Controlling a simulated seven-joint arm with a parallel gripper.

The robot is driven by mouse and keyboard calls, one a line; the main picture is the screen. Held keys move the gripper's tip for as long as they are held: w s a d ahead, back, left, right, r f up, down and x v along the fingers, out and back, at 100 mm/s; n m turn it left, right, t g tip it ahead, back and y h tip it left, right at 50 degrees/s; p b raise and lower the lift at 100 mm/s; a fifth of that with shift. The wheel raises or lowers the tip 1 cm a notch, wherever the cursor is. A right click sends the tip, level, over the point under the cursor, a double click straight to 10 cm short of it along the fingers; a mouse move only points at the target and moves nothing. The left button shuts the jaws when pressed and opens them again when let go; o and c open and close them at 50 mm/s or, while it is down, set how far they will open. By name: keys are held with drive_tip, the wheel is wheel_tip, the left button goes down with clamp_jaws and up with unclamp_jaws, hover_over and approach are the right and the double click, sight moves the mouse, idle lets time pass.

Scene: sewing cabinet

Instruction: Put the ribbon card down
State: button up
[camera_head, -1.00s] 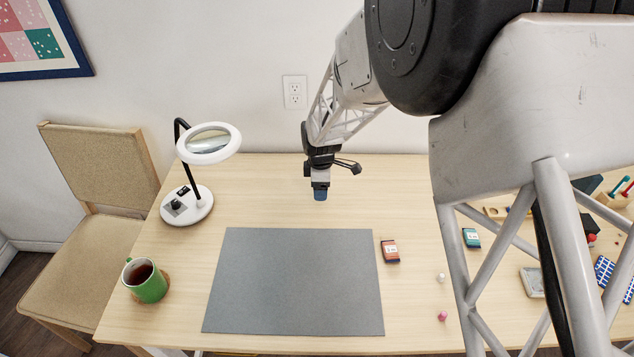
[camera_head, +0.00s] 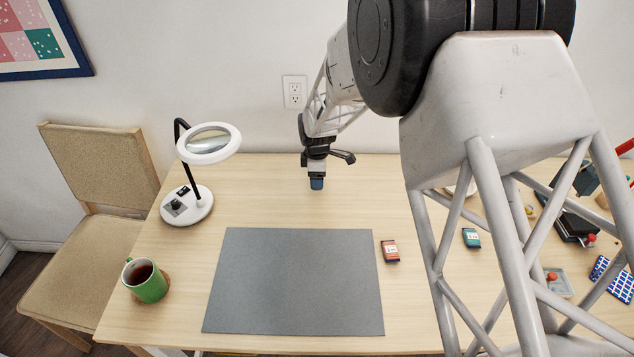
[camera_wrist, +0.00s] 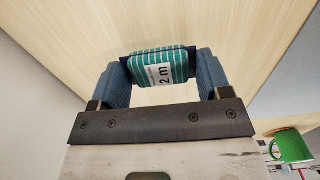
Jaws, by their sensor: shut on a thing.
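My gripper (camera_head: 317,184) is above the back part of the table, behind the grey mat (camera_head: 293,283). In the wrist view my gripper (camera_wrist: 162,80) is shut on a teal striped ribbon card (camera_wrist: 160,66) with a white "2 m" label, held between the two blue fingers. In the head view the card is hidden or too small to tell apart from the fingertips. Bare wood lies beyond the card in the wrist view; I cannot tell how far below it is.
A red ribbon card (camera_head: 390,251) lies right of the mat, a teal one (camera_head: 471,238) farther right. A magnifier lamp (camera_head: 190,205) and a green mug (camera_head: 147,282) stand left. The wood between mat and wall is clear. My arm hides part of the right side.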

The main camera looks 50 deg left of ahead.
drive_tip(key=shift+f, duration=1.45)
drive_tip(key=shift+f, duration=0.15)
drive_tip(key=o, duration=0.9)
drive_tip(key=shift+r, duration=6.15)
